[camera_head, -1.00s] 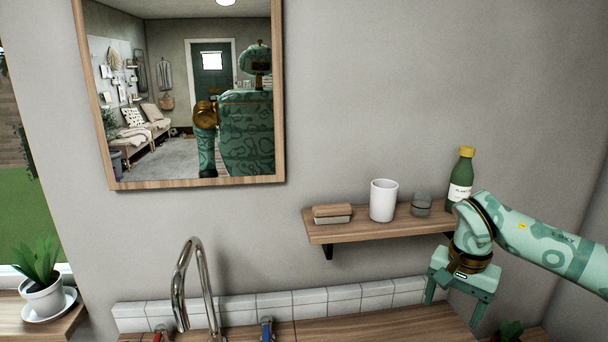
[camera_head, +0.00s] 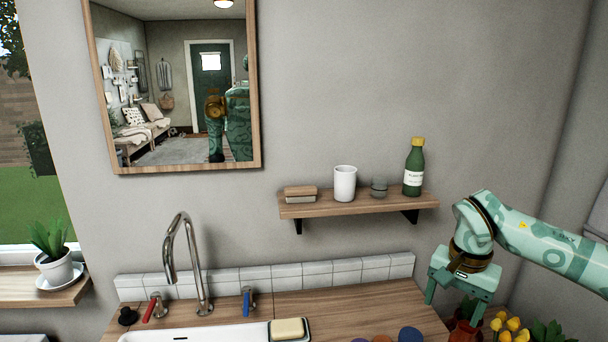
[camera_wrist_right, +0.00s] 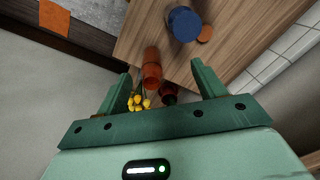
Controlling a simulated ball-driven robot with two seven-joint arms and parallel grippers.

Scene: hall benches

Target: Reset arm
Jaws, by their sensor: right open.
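My right gripper (camera_head: 457,304) is at the lower right of the head view, on a green patterned arm that comes in from the right. Its two fingers are apart and point down, with nothing held between them. In the right wrist view the open fingers (camera_wrist_right: 160,88) frame the area beyond the counter's edge. Terracotta pots and yellow flowers (camera_wrist_right: 138,102) show between them, farther off and apart from the fingers. My left gripper does not show.
A wall shelf (camera_head: 350,207) holds a soap block, white cup (camera_head: 345,183), small grey jar and green bottle (camera_head: 413,168). Below are a tap (camera_head: 194,262), basin and wooden counter (camera_head: 300,304). A blue round object (camera_wrist_right: 184,24) stands on the counter. Yellow flowers (camera_head: 508,327) are at lower right.

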